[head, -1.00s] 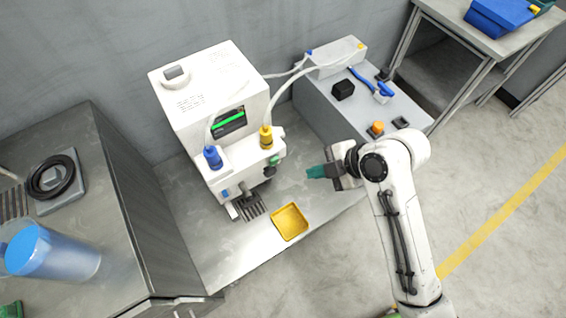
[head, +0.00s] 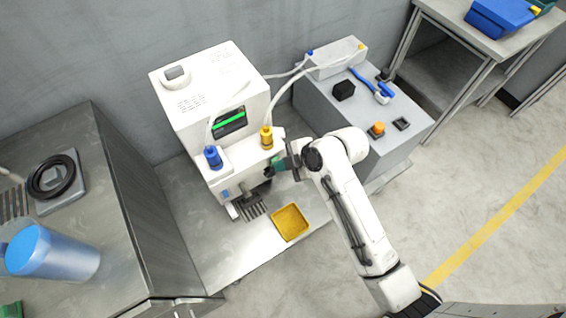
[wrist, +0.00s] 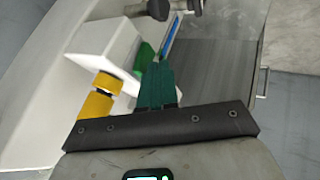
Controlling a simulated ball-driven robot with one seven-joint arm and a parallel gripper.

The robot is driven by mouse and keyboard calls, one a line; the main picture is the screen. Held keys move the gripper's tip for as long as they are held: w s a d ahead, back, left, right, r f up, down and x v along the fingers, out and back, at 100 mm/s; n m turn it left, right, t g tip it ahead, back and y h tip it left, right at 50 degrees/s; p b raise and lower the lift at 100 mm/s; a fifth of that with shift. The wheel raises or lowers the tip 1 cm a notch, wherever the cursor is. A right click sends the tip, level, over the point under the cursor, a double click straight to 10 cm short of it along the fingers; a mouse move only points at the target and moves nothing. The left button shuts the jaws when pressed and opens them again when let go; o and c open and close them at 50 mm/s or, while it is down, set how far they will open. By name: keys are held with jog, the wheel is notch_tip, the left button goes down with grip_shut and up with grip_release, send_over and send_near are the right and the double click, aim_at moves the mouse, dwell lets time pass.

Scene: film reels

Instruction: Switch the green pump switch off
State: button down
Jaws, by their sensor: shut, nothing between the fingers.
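The white machine (head: 215,95) stands against the wall with a lit green display. The green switch shows in the wrist view as a green piece (wrist: 144,55) on the machine's white front, partly hidden behind my fingers. In the head view my gripper covers most of that spot. My gripper (head: 273,166) is at the right side of the machine's front, with its teal fingers shut and empty. In the wrist view the shut fingertips (wrist: 158,66) are right beside the green piece. I cannot tell whether they touch it, nor the switch's position.
A yellow-capped fitting (head: 266,138) and a blue one (head: 213,157) stand on the machine. A yellow tray (head: 290,222) lies in front on the metal table. A grey cabinet with an orange button (head: 377,128) stands at the right. A blue-lidded jug (head: 50,250) is at the left.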

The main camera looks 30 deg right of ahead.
dwell(0.3)
jog(key=shift+w+r+g+p, duration=0.15)
jog(key=shift+w+g+p, duration=0.3)
jog(key=shift+p, duration=0.35)
jog(key=shift+r+p, duration=0.85)
jog(key=shift+s, duration=0.1)
